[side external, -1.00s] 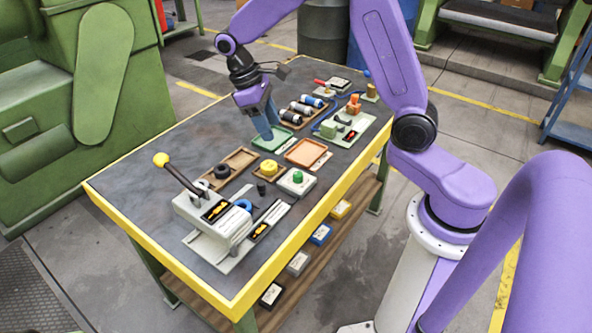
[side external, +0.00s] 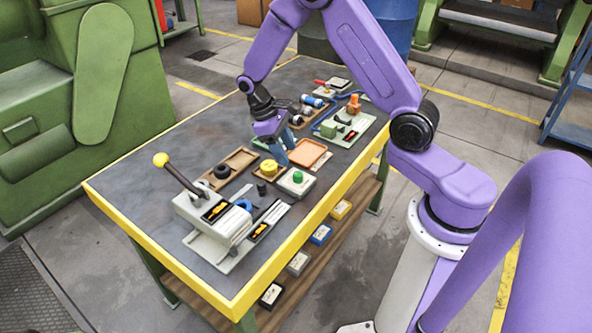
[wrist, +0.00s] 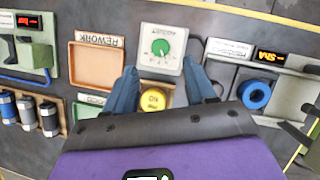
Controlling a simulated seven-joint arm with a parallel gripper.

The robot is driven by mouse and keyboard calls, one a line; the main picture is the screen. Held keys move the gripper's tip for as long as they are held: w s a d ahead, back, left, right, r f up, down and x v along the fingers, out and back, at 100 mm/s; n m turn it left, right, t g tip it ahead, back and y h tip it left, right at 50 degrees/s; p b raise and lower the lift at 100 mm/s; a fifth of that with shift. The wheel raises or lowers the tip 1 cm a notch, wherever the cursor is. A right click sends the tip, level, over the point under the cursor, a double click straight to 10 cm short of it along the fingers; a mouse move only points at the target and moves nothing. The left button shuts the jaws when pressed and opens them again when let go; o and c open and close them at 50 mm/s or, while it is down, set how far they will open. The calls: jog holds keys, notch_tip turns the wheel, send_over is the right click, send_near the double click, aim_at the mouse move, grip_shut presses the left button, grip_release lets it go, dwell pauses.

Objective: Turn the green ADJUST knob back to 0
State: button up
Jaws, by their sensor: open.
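The green ADJUST knob (side external: 298,177) stands on a pale box (side external: 297,187) near the table's front edge. In the wrist view the knob (wrist: 160,47) sits on its dial plate, centred ahead of and between my fingers; its pointer and the small scale marks are too fine to read surely. My gripper (side external: 285,160) is open and empty, just behind the knob box and above the table. In the wrist view my gripper (wrist: 166,78) shows its two blue fingers apart, on either side of the space before the box, with the knob apart from both fingers.
A yellow round part (wrist: 153,98) in a wooden tray lies close to my fingers. An orange REWORK tray (wrist: 97,67) is beside the box. A lever press (side external: 215,220) with a blue ring (wrist: 255,94) stands on the other side. Bare table lies at left.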

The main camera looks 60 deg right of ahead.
aim_at(298, 174)
jog(key=x, duration=0.8)
jog(key=shift+w+a, duration=0.1)
grip_shut()
